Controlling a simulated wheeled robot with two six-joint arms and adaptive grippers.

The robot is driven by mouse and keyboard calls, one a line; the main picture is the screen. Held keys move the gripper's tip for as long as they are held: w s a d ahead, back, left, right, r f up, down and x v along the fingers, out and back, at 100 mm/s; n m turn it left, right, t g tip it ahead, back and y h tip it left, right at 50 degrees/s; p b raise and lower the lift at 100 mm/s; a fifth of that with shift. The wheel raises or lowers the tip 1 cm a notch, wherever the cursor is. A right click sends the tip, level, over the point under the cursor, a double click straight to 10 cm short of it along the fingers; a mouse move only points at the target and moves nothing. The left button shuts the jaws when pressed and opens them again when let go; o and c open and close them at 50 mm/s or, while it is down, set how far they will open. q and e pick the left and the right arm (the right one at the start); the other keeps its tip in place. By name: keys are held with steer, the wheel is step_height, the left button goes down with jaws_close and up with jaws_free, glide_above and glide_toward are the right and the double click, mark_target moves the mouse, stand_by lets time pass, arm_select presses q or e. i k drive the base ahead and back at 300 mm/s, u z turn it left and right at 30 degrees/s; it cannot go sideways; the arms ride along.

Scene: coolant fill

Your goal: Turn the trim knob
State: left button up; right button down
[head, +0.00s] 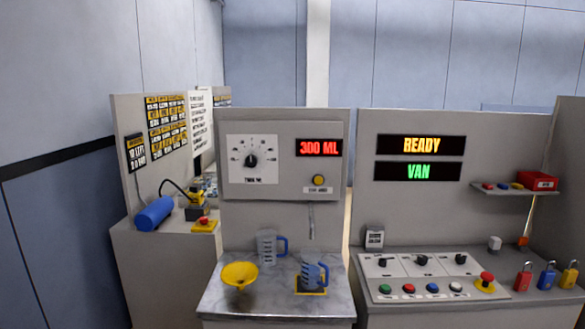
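The trim knob (251,160) is a black round knob on a white dial plate with tick marks, on the upright grey panel in the middle of the head view. Its white pointer line looks roughly upward. A label below the dial is too small to read surely. Neither of my grippers shows in the head view, so nothing of mine is seen near the knob.
A red display (319,147) reads 300 ML, above a yellow button (319,181). Below are a yellow funnel (240,275), a clear jug (268,246) and a blue-handled jug (313,270) under a spout. A control console (440,308) stands right. The space before the dial is clear.

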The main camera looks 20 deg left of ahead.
mark_target(251, 162)
steer(key=z, duration=0.6)
steer(key=i, duration=1.15)
steer(key=u, duration=0.35)
